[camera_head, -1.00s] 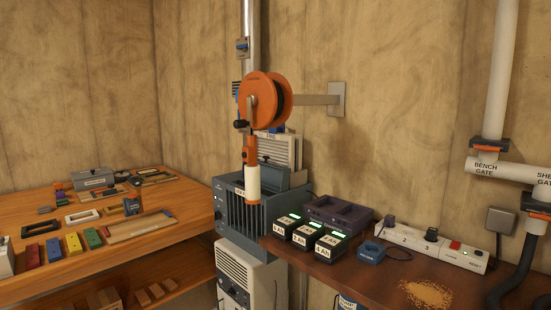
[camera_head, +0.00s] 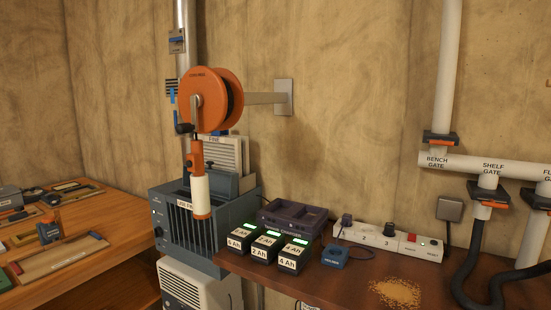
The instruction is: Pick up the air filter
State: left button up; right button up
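A pale, upright slatted panel (camera_head: 232,152) with a label that seems to read "FINE" stands against the wall, behind the grey slatted machine (camera_head: 183,222). It looks like an air filter, but I cannot be sure. Its lower part is hidden by the machine's top, and its left part by the hanging orange and white handle (camera_head: 201,190). Neither of my grippers is in view.
An orange reel (camera_head: 214,100) on a wall bracket overhangs the machine. The brown bench (camera_head: 345,285) at right holds battery packs (camera_head: 267,247), a dark charger (camera_head: 294,214), a white switch strip (camera_head: 385,242) and sawdust (camera_head: 396,292). A wooden table (camera_head: 120,213) is at left.

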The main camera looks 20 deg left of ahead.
aim_at(226, 153)
jog(key=j+z, duration=0.35)
jog(key=j, duration=0.7)
jog(key=j+z, duration=0.35)
jog(key=j, duration=0.75)
